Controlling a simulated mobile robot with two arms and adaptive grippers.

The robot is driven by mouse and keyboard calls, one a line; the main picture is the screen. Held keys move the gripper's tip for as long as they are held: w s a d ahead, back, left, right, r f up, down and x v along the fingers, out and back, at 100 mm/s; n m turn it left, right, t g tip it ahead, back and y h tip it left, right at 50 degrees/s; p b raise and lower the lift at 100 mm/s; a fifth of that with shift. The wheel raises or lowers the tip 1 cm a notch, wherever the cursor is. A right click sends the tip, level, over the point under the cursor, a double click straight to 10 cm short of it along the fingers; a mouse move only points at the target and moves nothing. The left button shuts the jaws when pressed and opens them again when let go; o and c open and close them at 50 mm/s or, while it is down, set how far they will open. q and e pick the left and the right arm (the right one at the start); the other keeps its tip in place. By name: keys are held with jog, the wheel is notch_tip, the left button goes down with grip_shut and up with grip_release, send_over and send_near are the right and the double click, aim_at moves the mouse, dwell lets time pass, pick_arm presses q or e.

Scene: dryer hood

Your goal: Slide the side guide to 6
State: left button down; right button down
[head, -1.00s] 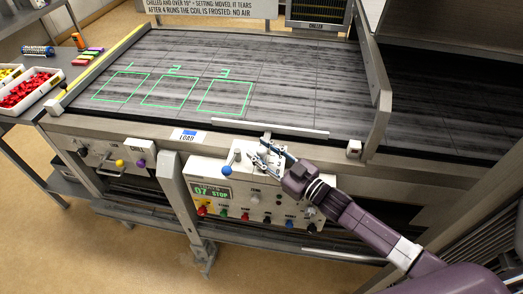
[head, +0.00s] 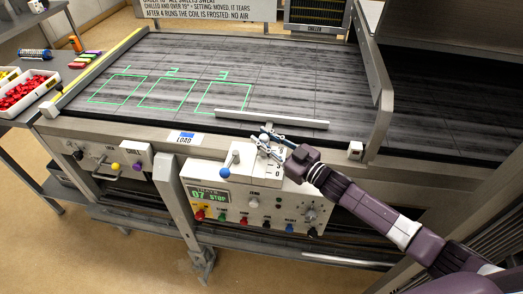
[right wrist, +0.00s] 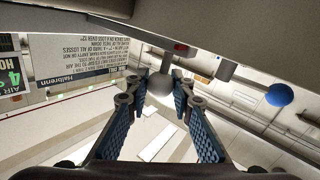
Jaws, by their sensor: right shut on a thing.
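The side guide (head: 272,119) is a pale bar lying near the front edge of the dark conveyor belt, to the right of the green outlined boxes. My right gripper (head: 266,140) is at the front rail just below the bar, shut on a pale ball knob. In the right wrist view the ball knob (right wrist: 160,87) sits between the fingertips of the right gripper (right wrist: 158,92). A small white scale plate (head: 278,163) with dark figures is below the gripper; my fingers partly cover it, and the pointer's reading cannot be made out. My left gripper is not in view.
A blue ball lever (head: 226,171) stands close left of the gripper. The control box (head: 250,205) with several coloured knobs is below. An upright metal side panel (head: 376,90) stands right of the bar. The belt behind the bar is clear.

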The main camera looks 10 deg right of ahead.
jog(key=shift+w, duration=0.1)
jog(key=c, duration=1.7)
grip_release()
jog(key=shift+o, duration=0.2)
jog(key=shift+s+d+f, duration=0.1)
jog(key=shift+s+d, duration=0.25)
jog(key=shift+s, duration=0.15)
jog(key=v, duration=1.1)
